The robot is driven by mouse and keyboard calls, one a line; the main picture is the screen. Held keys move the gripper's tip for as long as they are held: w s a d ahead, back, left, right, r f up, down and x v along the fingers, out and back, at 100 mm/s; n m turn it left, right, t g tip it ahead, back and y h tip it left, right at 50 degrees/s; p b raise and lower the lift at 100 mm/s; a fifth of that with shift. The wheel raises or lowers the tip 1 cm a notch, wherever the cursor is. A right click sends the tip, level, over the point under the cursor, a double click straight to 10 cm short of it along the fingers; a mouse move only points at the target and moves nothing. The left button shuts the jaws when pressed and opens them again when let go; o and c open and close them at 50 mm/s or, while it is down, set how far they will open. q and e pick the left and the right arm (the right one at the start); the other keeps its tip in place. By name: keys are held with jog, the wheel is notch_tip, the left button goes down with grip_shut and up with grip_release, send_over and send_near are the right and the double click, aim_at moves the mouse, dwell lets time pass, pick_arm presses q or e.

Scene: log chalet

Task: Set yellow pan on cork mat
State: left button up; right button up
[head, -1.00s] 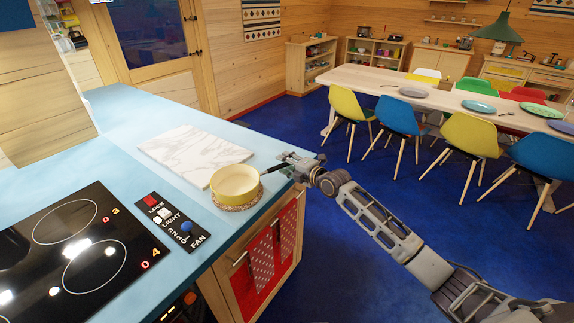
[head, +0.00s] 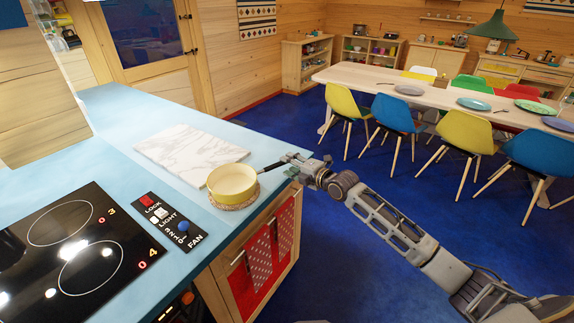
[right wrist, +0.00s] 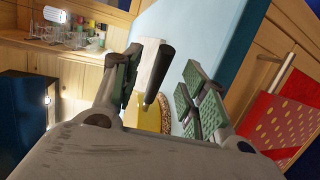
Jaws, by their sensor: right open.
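The yellow pan (head: 232,182) rests upright on the round cork mat (head: 238,205), whose rim shows around the pan's base on the counter. Its dark handle (head: 274,166) points right toward the counter edge. My right gripper (head: 294,160) is at the handle's end, and its jaws are open. In the right wrist view the handle (right wrist: 160,72) stands between the spread green-padded fingers of the gripper (right wrist: 160,90), with gaps to both sides. Part of the yellow pan (right wrist: 148,110) and the cork mat (right wrist: 166,115) show behind it. My left gripper is not in view.
A white marble board (head: 190,150) lies behind the pan on the blue counter (head: 120,120). A black cooktop (head: 70,250) and a control panel (head: 168,222) are to the left. Red-fronted drawers (head: 262,262) are below. A dining table (head: 380,83) with chairs stands farther back.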

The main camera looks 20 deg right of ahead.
jog(key=shift+v, duration=2.05)
